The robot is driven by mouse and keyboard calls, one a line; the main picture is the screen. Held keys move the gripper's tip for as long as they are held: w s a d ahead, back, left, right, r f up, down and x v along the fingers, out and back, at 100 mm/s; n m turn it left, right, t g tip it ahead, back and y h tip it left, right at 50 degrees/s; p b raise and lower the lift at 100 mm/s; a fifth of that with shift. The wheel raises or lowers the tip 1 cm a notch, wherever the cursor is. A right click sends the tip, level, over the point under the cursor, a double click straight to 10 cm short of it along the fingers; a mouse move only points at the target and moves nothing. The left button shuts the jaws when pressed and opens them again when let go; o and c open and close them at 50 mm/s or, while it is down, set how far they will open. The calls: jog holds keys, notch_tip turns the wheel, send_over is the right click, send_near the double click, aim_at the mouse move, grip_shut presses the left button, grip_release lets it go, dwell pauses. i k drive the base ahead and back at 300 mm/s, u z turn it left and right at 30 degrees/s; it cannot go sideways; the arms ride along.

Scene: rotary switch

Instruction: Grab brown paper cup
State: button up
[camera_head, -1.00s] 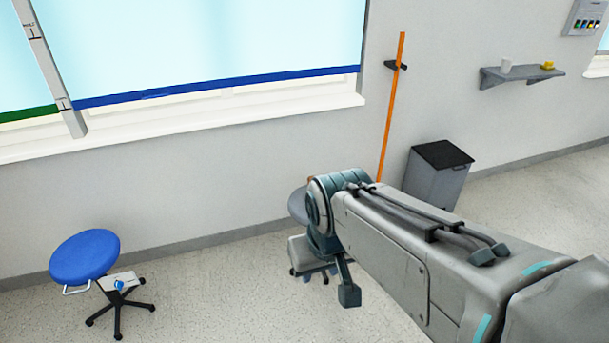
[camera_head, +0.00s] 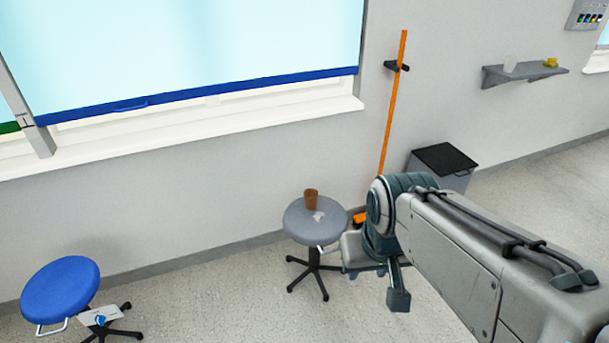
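A brown paper cup (camera_head: 311,199) stands upright on a round grey stool (camera_head: 300,228) near the wall under the window. Nothing holds the cup. My arm comes in from the right, and its bent joint is to the right of the stool.
A small whitish item (camera_head: 318,216) lies beside the cup on the seat. An orange pole (camera_head: 393,110) stands behind, near a grey bin (camera_head: 445,162). A blue stool (camera_head: 61,289) is at the lower left. A wall shelf (camera_head: 520,75) holds a white cup and a yellow item. Floor between the stools is clear.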

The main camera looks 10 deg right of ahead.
aim_at(310, 194)
jog(key=i, duration=0.1)
jog(key=k, duration=0.6)
jog(key=u, duration=0.6)
jog(key=i, duration=2.1)
jog(key=z, duration=1.2)
jog(key=i, duration=0.4)
jog(key=z, duration=0.4)
